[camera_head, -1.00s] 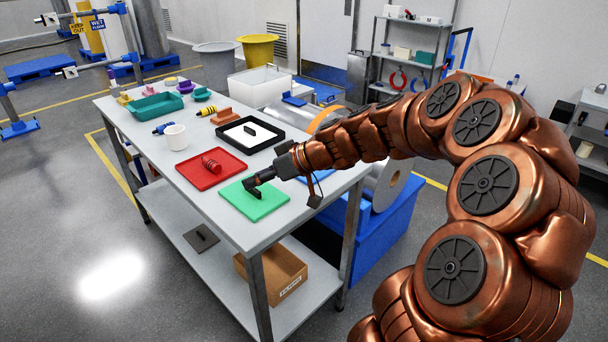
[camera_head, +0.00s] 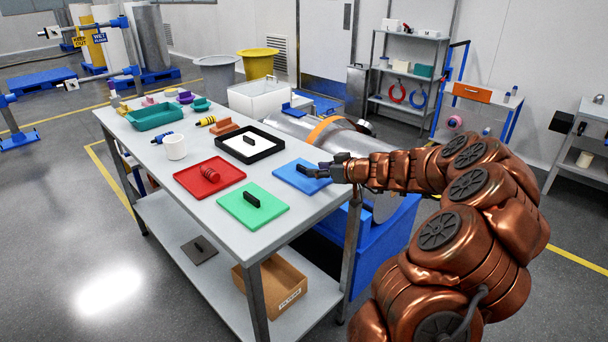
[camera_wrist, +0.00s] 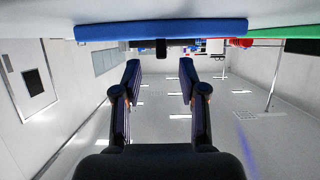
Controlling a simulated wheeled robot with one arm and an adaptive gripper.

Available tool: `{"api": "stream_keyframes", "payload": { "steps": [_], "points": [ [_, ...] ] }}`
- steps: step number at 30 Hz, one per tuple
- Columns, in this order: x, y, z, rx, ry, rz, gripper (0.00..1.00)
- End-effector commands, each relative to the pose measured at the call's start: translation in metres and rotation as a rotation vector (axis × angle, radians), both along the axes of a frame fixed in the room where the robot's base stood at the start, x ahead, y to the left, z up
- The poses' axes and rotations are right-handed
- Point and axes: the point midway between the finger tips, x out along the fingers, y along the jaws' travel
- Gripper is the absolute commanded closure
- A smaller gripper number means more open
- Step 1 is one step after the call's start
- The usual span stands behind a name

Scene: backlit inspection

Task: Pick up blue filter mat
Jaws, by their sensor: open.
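The blue filter mat (camera_head: 291,178) lies flat on the right edge of the table, beside the green mat. A small black upright handle stands on it, partly merged with my dark fingers in the head view. My gripper (camera_head: 326,168) is at the mat's right side, close to the handle. In the wrist view, the picture is upside down. The blue mat (camera_wrist: 160,28) shows edge-on at the top with its black handle (camera_wrist: 161,48) between the lines of my fingers. My gripper (camera_wrist: 158,78) is open with nothing between its fingers.
A green mat (camera_head: 270,212) with a black handle and a red mat (camera_head: 190,183) with a red ribbed piece lie to the left. A black-rimmed white tray (camera_head: 230,146) is behind.

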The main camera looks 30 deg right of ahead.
Motion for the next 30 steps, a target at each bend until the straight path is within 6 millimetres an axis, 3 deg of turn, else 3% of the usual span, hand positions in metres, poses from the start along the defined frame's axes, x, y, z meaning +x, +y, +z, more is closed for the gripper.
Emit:
{"api": "stream_keyframes", "payload": {
  "steps": [9,18,30],
  "points": [
    [0.029,0.009,-0.013,0.001,0.001,0.004,0.58],
    [0.031,0.009,-0.015,0.001,0.0,0.003,0.58],
    [0.031,0.009,-0.014,0.001,0.0,0.003,1.0]
  ]
}}
